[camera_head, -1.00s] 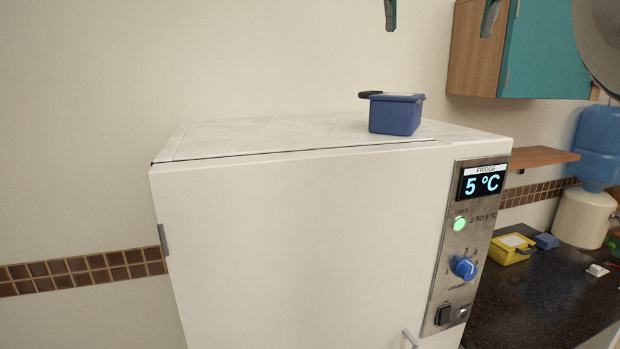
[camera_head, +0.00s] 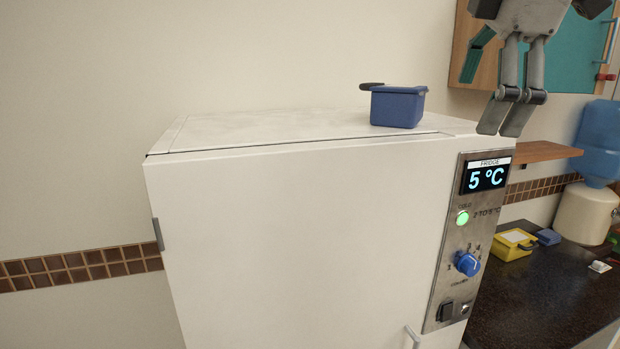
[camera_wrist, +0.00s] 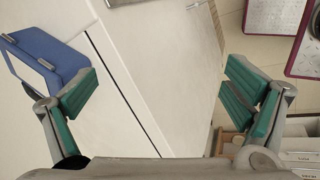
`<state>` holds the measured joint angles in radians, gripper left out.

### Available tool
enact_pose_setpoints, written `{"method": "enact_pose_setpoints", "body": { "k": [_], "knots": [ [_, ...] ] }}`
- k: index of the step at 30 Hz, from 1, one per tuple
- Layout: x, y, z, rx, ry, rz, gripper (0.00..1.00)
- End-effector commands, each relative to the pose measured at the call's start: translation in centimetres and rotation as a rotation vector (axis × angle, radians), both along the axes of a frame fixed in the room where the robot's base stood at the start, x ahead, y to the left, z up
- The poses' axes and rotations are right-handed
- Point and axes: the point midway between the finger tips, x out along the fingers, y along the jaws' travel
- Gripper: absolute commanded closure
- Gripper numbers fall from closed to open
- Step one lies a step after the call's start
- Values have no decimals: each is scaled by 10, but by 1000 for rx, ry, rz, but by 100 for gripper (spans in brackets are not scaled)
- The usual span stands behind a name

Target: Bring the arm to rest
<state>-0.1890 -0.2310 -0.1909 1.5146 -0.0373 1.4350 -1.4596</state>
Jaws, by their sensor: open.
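My gripper (camera_head: 497,92) is at the upper right of the head view, in front of the teal wall cabinet and to the right of the blue box. In the wrist view its two teal-padded fingers (camera_wrist: 163,92) stand wide apart with nothing between them. The blue box (camera_head: 398,108) with a dark handle sits on top of the white fridge (camera_head: 300,230), near its right side. A blue container (camera_wrist: 45,58) also shows at the left of the wrist view, outside the fingers.
The fridge panel (camera_head: 467,240) reads 5 °C. A wooden shelf (camera_head: 540,152), teal cabinet (camera_head: 575,60) and blue water bottle (camera_head: 598,140) stand at the right. A yellow box (camera_head: 512,245) sits on the dark counter (camera_head: 535,300). The left of the fridge top is clear.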

Motion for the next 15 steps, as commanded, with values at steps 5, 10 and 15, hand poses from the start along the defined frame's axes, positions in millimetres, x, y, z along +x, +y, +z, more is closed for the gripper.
{"method": "enact_pose_setpoints", "body": {
  "k": [5, 10, 15],
  "knots": [
    [-38, 4, -58, 186, -14, -361, 5],
    [-74, 12, -121, 357, -27, -708, 5],
    [-108, 18, -183, 507, -41, -1027, 5]
  ]
}}
